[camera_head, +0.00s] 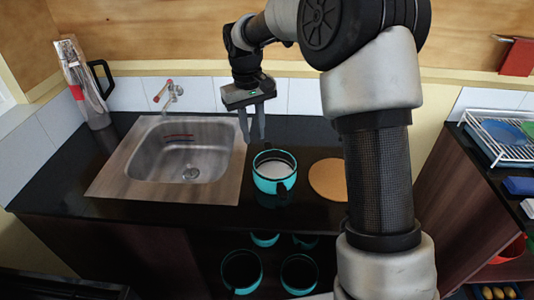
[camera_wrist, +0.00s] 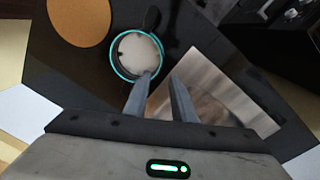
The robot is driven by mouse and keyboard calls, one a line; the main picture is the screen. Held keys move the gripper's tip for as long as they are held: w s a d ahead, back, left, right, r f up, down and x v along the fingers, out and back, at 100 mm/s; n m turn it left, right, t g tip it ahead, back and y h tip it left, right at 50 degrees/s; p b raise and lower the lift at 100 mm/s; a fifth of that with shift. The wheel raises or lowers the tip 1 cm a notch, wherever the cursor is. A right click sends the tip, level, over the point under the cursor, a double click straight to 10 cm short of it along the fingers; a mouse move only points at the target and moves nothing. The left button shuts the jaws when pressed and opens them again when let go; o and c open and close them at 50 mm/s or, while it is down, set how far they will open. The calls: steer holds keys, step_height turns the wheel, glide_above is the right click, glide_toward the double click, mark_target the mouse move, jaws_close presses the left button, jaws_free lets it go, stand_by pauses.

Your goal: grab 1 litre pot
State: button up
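A teal pot (camera_head: 274,174) with dark handles stands on the black counter, between the sink and a round tan board. In the wrist view the pot (camera_wrist: 112,62) is seen from above, with a pale inside and a teal rim. My gripper (camera_head: 254,140) points down above the counter, just behind and left of the pot in the head view. In the wrist view my gripper (camera_wrist: 160,85) has its two fingers apart with nothing between them, and the left fingertip overlaps the pot's rim in the picture. I cannot tell whether it touches. No size marking on the pot is readable.
The steel sink (camera_head: 180,160) and tap (camera_head: 170,95) lie to the left. The round board (camera_head: 328,179) lies right of the pot. A kettle-like jug (camera_head: 88,90) stands far left. More teal pots (camera_head: 242,270) stand on a shelf below. A dish rack (camera_head: 500,140) is at right.

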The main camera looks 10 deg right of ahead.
mark_target(256, 174)
steer(key=shift+w+d+f+p, duration=0.1)
steer(key=shift+w+f+p, duration=0.15)
steer(key=shift+f, duration=2.85)
steer(key=shift+w+d+f+p, duration=0.1)
steer(key=shift+f+p, duration=0.2)
steer(key=shift+f, duration=2.75)
steer(key=shift+w+d+f+p, duration=0.1)
steer(key=shift+w+f+p, duration=0.15)
steer(key=shift+f, duration=2.85)
jaws_close()
steer(key=shift+r, duration=0.1)
